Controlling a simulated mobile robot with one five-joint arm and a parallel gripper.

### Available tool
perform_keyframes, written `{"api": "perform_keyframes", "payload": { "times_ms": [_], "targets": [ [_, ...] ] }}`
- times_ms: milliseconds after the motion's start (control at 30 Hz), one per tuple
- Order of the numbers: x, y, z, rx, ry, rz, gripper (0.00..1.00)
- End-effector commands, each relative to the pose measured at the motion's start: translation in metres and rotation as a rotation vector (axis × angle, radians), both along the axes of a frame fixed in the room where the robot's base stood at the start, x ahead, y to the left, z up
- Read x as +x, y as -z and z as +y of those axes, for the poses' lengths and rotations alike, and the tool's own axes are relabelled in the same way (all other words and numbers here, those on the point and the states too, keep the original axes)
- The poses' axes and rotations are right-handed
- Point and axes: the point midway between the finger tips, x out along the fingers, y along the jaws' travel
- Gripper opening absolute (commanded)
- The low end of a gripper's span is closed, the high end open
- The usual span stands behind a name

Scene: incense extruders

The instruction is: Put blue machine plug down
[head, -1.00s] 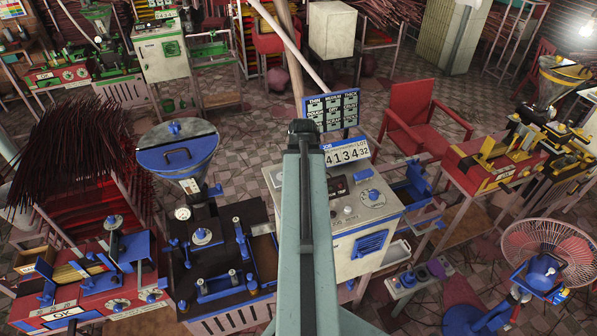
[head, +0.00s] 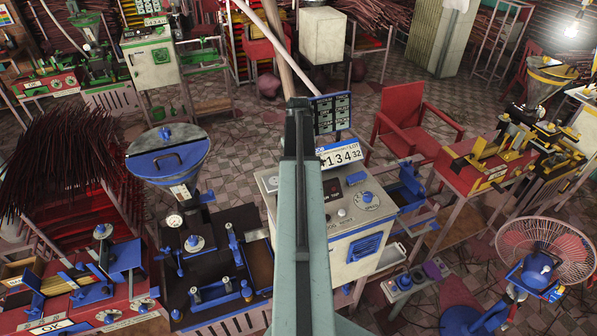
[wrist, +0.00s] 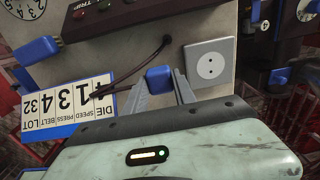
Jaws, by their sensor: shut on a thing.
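The blue plug (wrist: 160,78) is between the two grey fingers of my gripper (wrist: 166,85) in the wrist view. My gripper is shut on it, in front of the beige machine panel. In the head view the beige machine (head: 358,250) stands behind my arm, which hides the plug and my gripper.
In the head view a blue hopper machine (head: 170,160) stands left, a red chair (head: 408,115) behind right, and a fan (head: 545,250) right.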

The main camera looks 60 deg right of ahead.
Motion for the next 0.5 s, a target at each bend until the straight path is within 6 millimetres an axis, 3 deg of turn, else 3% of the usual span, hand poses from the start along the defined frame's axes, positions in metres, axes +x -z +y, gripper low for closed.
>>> {"api": "perform_keyframes", "payload": {
  "times_ms": [33, 200, 500],
  "targets": [
    [0.004, 0.001, -0.008, 0.0, 0.0, 0.0, 0.0],
    [0.003, 0.038, -0.004, 0.0, -0.001, 0.0, 0.0],
    [0.003, 0.036, -0.004, 0.0, -0.001, 0.0, 0.0]
  ]
}}
